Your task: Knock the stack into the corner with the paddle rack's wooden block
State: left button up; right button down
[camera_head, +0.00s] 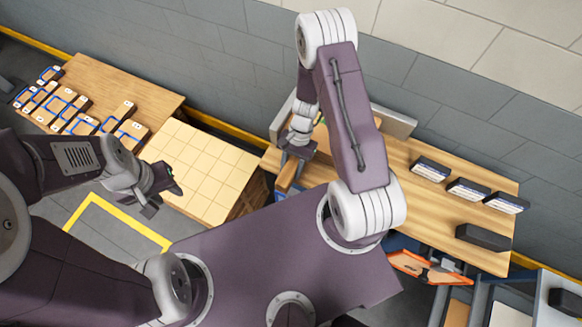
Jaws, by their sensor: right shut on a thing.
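My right gripper (297,150) is above the left end of the wooden bench and is shut on a brown wooden block (287,176). The block hangs below the jaws, to the right of the stack and apart from it. The stack (203,165) has a pale top layer of square wooden blanks in a grid and stands left of the block. Its lower sides are partly hidden. My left gripper (163,198) is empty near the stack's left front edge, its fingers apart. The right arm hides part of the bench and what lies behind it.
A wooden table (115,85) at the left bears several blocks with blue bands. The wooden bench (455,225) at the right holds labelled dark boxes (430,168) and a black box (483,237). An orange tray (428,268) is in front. A grey wall runs behind.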

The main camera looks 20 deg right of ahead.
jog(key=shift+w, duration=0.2)
jog(key=shift+w+d, duration=0.2)
jog(key=shift+d, duration=0.1)
jog(key=shift+w+d+p, duration=0.25)
jog(key=shift+d+p, duration=0.05)
jog(key=shift+p, duration=0.1)
jog(key=shift+r, duration=0.1)
jog(key=shift+a, duration=0.1)
